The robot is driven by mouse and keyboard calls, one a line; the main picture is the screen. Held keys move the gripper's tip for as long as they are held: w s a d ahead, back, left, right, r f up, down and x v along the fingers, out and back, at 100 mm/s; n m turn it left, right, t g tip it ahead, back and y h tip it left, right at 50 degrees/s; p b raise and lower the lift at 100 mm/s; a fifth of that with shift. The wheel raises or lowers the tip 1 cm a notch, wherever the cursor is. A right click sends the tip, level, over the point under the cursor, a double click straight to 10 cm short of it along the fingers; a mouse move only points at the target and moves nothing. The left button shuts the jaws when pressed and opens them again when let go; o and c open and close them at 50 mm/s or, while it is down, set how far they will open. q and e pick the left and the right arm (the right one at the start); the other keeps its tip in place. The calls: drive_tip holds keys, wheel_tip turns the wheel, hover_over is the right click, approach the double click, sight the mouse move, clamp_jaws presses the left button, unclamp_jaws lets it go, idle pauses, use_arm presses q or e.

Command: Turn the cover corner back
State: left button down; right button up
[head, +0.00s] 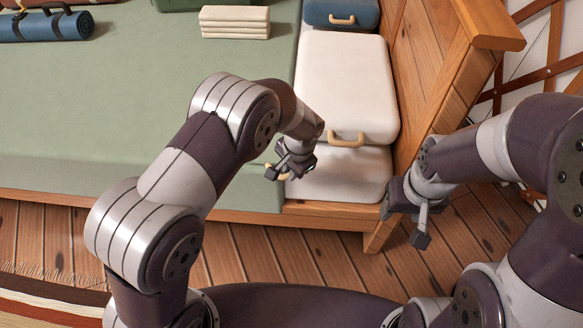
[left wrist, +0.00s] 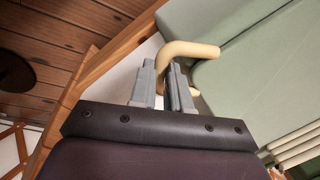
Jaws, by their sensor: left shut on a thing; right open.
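The green cover (head: 90,120) lies flat over the bed, and its right edge runs beside the white pillows. A beige loop handle (head: 269,171) is at the cover's near right corner. It also shows in the left wrist view (left wrist: 188,48), where one end meets the green cloth (left wrist: 270,75). My left gripper (head: 287,170) is shut on this handle, with the fingers (left wrist: 163,85) on either side of its bar. The gripper partly hides the corner in the head view. My right gripper (head: 421,232) is open and empty, off the bed's near right corner.
A large white pillow (head: 340,85) with a beige handle and a second pillow (head: 345,178) lie along the wooden headboard (head: 435,60). A blue pillow (head: 341,12), a folded cream stack (head: 235,22) and a blue roll (head: 45,26) sit farther back. The cover's middle is clear.

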use_arm(q)
drive_tip(key=shift+g+h, duration=0.5)
drive_tip(key=r+p, duration=0.1)
drive_tip(key=p, duration=0.1)
drive_tip(key=r+p, duration=0.3)
drive_tip(key=p, duration=0.2)
drive_tip(key=shift+w+a+r, duration=0.25)
drive_tip(key=shift+r, duration=0.15)
wheel_tip(320, 180, up, 6)
drive_tip(key=w+a+p, duration=0.2)
drive_tip(key=p, duration=0.3)
drive_tip(key=shift+w+a+r+p, duration=0.2)
drive_tip(key=shift+a+r+p, duration=0.1)
drive_tip(key=shift+p, duration=0.1)
drive_tip(key=shift+f, duration=0.1)
drive_tip(key=c, duration=1.1)
unclamp_jaws()
drive_tip(key=shift+w+a+f, duration=0.1)
drive_tip(key=shift+a+f, duration=0.05)
drive_tip(key=shift+a, duration=0.05)
drive_tip(key=shift+w, duration=0.1)
